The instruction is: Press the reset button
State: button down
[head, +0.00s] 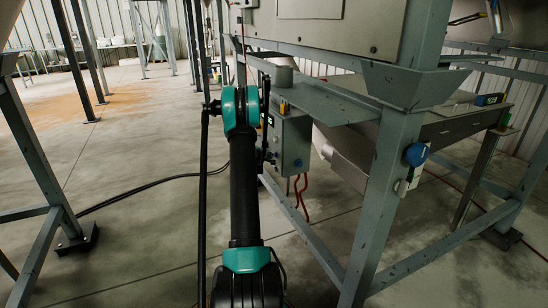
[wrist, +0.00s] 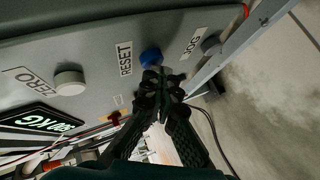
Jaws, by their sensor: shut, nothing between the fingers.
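The blue reset button (wrist: 151,57) sits on a grey panel (wrist: 100,35), beside a RESET label (wrist: 125,58) in the wrist view. My gripper (wrist: 160,76) is shut and empty, its dark fingertips right at the lower edge of the blue button. The tips overlap the button a little in the picture; I cannot tell whether they touch it. In the head view, the grey control box (head: 294,143) hangs on the frame just right of my arm. My gripper is not clearly visible there, and the button is not clear either.
A pale ZERO button (wrist: 70,82) and a dark JOG button (wrist: 211,45) flank the reset button. A green-lit display (wrist: 45,123) is at lower left. A blue knob (head: 416,154) is on the near steel post (head: 385,205). Open floor lies left, crossed by a black cable (head: 130,192).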

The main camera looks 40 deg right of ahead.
dwell(0.6)
jog(key=shift+w+a, duration=0.15)
jog(key=shift+a, duration=0.6)
jog(key=a, duration=0.2)
jog(key=w+a, duration=0.1)
jog(key=a, duration=0.2)
jog(key=shift+w, duration=0.1)
dwell(0.8)
